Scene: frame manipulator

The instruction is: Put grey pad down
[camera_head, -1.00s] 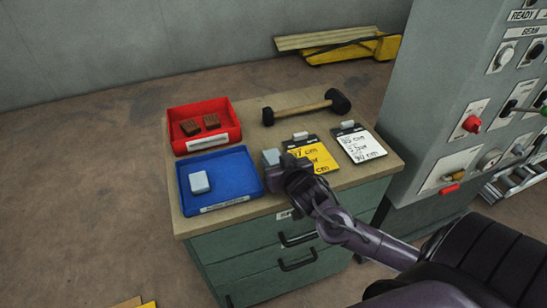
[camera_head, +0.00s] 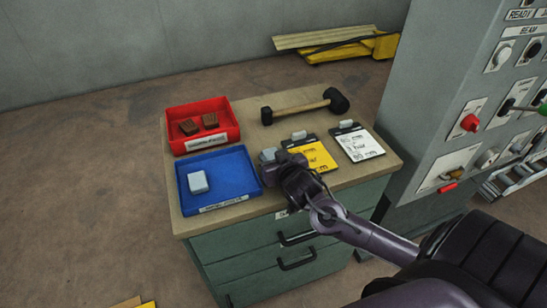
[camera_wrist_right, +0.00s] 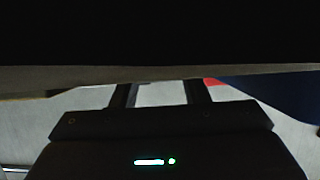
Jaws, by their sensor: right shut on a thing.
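My right gripper (camera_head: 272,164) is shut on a grey pad (camera_head: 267,154) just right of the blue tray (camera_head: 240,189), over the cabinet top. Only part of the held pad shows past the gripper. I cannot tell whether it touches the top. A second light grey pad (camera_head: 198,182) lies in the left part of the blue tray. In the right wrist view the two fingers (camera_wrist_right: 162,92) show, but the pad is not clear in the dark picture. My left gripper is not in view.
A red tray (camera_head: 219,107) with brown blocks (camera_head: 189,127) stands behind the blue one. A mallet (camera_head: 303,108), a yellow clipboard (camera_head: 320,157) and a white clipboard (camera_head: 358,144) lie on the cabinet top (camera_head: 258,137). A grey control cabinet (camera_head: 430,120) stands at right.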

